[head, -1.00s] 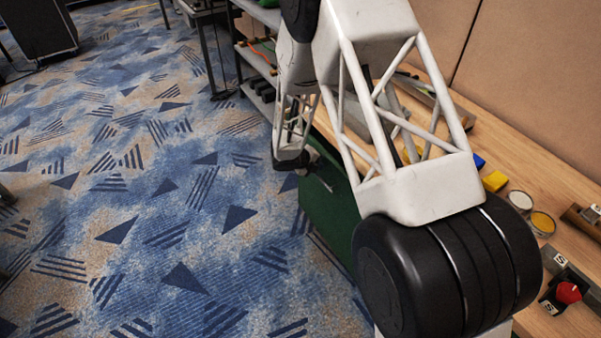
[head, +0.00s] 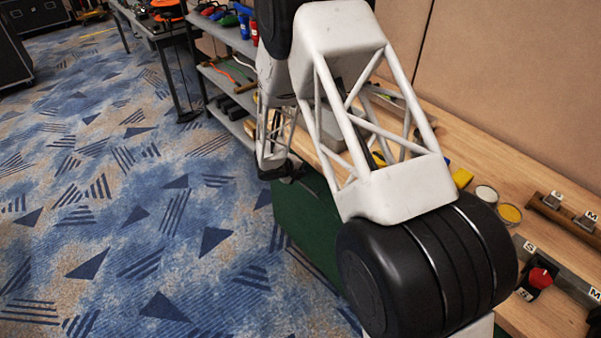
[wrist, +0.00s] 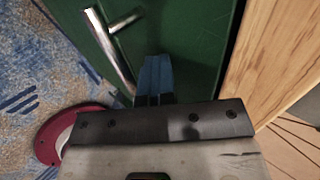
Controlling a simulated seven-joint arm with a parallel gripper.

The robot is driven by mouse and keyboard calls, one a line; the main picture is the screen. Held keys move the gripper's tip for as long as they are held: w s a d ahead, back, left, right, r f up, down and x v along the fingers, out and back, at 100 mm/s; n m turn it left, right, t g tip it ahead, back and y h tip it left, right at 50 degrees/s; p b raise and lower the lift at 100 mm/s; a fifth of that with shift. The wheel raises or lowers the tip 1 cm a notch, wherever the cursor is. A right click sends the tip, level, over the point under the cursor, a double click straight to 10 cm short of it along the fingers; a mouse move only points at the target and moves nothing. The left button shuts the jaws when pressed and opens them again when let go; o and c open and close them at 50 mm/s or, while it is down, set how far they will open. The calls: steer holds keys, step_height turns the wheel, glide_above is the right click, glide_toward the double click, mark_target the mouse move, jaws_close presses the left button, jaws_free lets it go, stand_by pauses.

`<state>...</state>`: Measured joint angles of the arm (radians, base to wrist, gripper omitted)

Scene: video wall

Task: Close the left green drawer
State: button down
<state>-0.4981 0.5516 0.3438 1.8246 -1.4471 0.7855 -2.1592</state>
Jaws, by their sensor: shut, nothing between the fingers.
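The green drawer front (wrist: 195,40) fills the middle of the wrist view, with a silver bar handle (wrist: 108,48) at its left. My gripper (wrist: 155,68) is shut and empty, its blue fingertips in front of the green face, right of the handle. I cannot tell whether the tips touch it. In the head view, a green panel (head: 305,228) shows below the bench edge, partly hidden behind my arm. My gripper there (head: 285,175) is a small dark shape near the panel's upper left. How far the drawer stands out cannot be told.
A wooden bench (head: 480,140) runs along the right, holding a yellow block (head: 462,178), small tins (head: 509,213) and a red knob (head: 540,278). Grey shelves (head: 228,85) stand behind. Carpet (head: 120,220) at left is clear. A red round object (wrist: 55,135) sits low left in the wrist view.

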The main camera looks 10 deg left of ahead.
steer(key=shift+w+d, duration=0.2)
steer(key=s+a+f+v, duration=0.1)
steer(key=f+v, duration=0.1)
steer(key=v, duration=1.1)
steer(key=shift+s+a, duration=0.35)
steer(key=s+d+r+m+g, duration=0.1)
steer(key=s+d+r+m, duration=0.3)
steer(key=d+r+m, duration=0.35)
steer(key=s+d+r+m+g+y, duration=0.15)
steer(key=s+d+r+m, duration=0.25)
steer(key=d+r+m, duration=0.4)
steer(key=s+d+r+m+g+h, duration=0.1)
steer(key=s+d+r+m+g, duration=0.1)
steer(key=s+d+r+m, duration=0.6)
steer(key=s+d+r+m+y, duration=0.2)
steer(key=s+d+r+m, duration=0.2)
steer(key=s+m, duration=0.3)
steer(key=s+d+r+m+y, duration=0.2)
steer(key=s+d+r+m, duration=0.2)
steer(key=s+m, duration=0.3)
steer(key=s+d+r+m+y, duration=0.2)
steer(key=s+d+r+m, duration=0.2)
steer(key=s+m, duration=0.3)
steer(key=shift+s+d+m, duration=0.3)
steer(key=shift+s+m, duration=0.05)
steer(key=shift+s, duration=0.85)
